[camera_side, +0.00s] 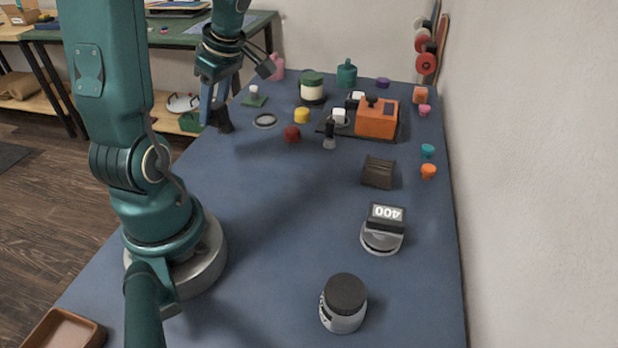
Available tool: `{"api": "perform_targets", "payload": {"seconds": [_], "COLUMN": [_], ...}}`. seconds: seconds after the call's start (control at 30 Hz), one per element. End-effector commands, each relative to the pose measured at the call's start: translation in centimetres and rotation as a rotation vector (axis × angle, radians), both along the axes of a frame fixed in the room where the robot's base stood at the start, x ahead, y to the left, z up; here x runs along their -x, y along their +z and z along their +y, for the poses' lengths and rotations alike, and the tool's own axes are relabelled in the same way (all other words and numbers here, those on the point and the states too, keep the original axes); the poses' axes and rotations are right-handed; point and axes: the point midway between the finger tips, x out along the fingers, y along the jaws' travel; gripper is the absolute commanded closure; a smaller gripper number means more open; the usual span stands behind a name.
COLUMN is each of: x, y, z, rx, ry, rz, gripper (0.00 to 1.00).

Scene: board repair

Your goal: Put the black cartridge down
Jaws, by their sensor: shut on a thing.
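My gripper (217,112) is at the far left edge of the blue table, pointing down. It is shut on a small black piece, the black cartridge (225,122), which shows at its fingertips. The cartridge is partly hidden by the fingers, and I cannot tell whether it touches the table top.
Close by are a grey ring (265,121), a green base with a white knob (254,100), a yellow cap (302,115) and a red cap (292,134). An orange device (377,119) and a dark ribbed block (378,172) stand to the right. The table's middle (290,220) is clear.

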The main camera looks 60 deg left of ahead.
Motion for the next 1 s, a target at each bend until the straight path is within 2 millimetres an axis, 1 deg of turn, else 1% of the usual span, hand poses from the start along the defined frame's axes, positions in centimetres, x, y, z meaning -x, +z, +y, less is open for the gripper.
{"api": "perform_targets", "payload": {"seconds": [0.07, 0.3, 0.5, 0.7, 1.0], "x": [-0.2, -2.1, -3.1, -3.8, -4.4], "y": [0.3, -0.6, -0.6, -0.4, 0.3], "z": [0.0, -1.8, -2.6, -3.1, -3.3], "rx": [-0.001, 0.000, -0.001, -0.001, -0.001], "ry": [-0.076, -0.558, -0.862, -1.083, -1.333], "rz": [-0.001, -0.003, -0.004, -0.004, -0.004], "gripper": [1.00, 1.00, 1.00, 1.00, 1.00]}}
